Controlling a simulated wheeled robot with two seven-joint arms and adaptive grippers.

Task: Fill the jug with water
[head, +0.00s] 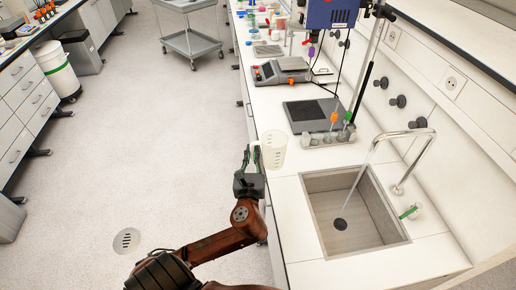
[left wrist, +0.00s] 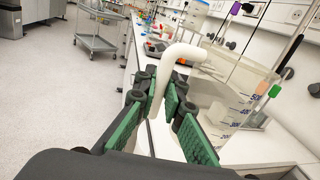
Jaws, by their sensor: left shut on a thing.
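The jug (head: 274,149) is translucent with graduation marks. It is held roughly upright above the near counter edge, to the left of the sink (head: 308,206). My left gripper (head: 252,160) is shut on its handle. In the left wrist view the white handle (left wrist: 183,52) runs between the green finger pads (left wrist: 172,100), with the jug body (left wrist: 235,112) to the right. The curved metal tap (head: 420,133) reaches over the sink. A thin pale streak, apparently water (head: 357,180), runs from its spout towards the drain (head: 340,224). My right gripper is not seen.
A dark flat plate device (head: 310,114) and a balance (head: 281,70) lie farther back on the counter. A green-handled fitting (head: 411,211) sits right of the sink. The floor at left is open.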

